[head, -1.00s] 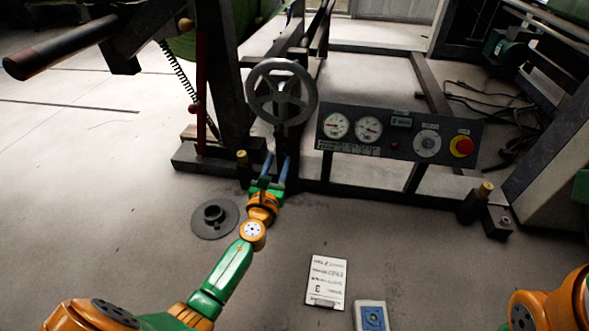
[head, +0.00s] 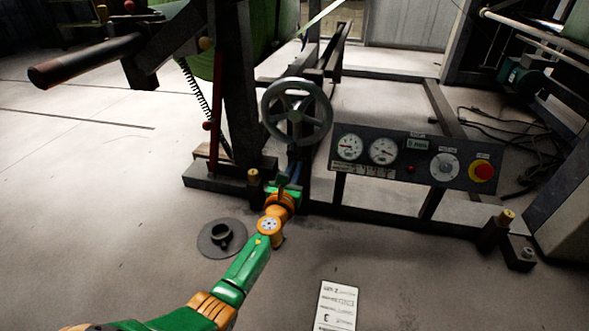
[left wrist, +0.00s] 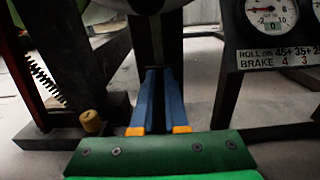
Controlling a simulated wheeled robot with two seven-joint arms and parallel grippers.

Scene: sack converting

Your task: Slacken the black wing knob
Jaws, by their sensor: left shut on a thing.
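My left gripper (head: 296,167) reaches in from below, just under the grey handwheel (head: 297,111). In the left wrist view, its two blue fingers (left wrist: 160,76) point away from the camera toward a dark upright post, with a narrow gap between them. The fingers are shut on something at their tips. The black wing knob cannot be made out in either view; the fingers and the dark post behind hide any clear outline of it. My right gripper is not in view.
Right of the handwheel stands a panel (head: 412,160) with gauges, a dial and a red stop button (head: 483,171). A red lever (head: 213,120) and spring (head: 193,88) are left. A flanged disc (head: 222,238) and a card (head: 336,306) lie on open floor.

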